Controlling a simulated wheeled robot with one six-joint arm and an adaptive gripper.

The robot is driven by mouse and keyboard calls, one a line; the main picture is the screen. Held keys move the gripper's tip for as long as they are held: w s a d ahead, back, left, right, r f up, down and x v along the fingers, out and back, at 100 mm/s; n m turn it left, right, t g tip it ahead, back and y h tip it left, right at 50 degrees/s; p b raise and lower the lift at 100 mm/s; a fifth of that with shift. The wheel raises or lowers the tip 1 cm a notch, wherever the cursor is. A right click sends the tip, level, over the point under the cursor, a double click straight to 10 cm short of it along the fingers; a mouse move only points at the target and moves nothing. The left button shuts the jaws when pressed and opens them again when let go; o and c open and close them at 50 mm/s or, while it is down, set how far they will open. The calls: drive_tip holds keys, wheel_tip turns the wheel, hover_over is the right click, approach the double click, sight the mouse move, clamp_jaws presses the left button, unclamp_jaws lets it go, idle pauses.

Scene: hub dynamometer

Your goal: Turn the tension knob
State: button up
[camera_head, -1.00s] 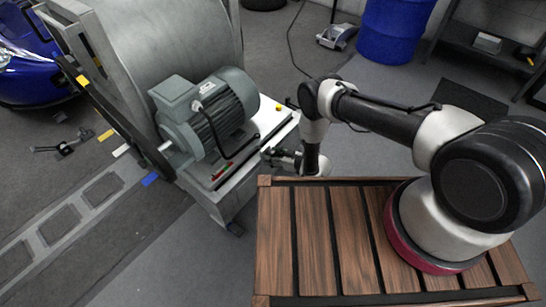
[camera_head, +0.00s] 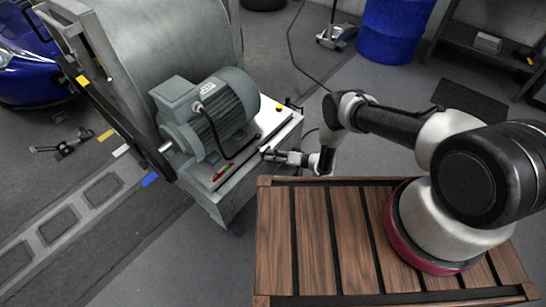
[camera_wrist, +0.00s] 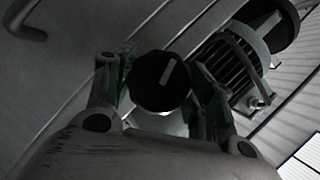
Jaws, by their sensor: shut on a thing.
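The tension knob (camera_wrist: 158,80) is a dark, many-sided dial with a pale pointer line, seen face-on in the wrist view. The line tilts up and to the right. My gripper (camera_wrist: 160,92) has one finger on each side of the knob and is shut on it. In the head view my gripper (camera_head: 268,154) is at the front right side of the dynamometer's metal base. The knob cannot be made out there.
A grey-green motor (camera_head: 222,110) sits on the metal base (camera_head: 262,130) beside a large drum (camera_head: 165,35). It also shows in the wrist view (camera_wrist: 235,65). A slatted wooden top (camera_head: 320,240) lies under my arm. A blue barrel (camera_head: 398,28) stands at the back.

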drive_tip(key=shift+m, duration=0.4)
drive_tip(key=shift+y, duration=0.3)
drive_tip(key=o, duration=1)
drive_tip(key=v, duration=1.2)
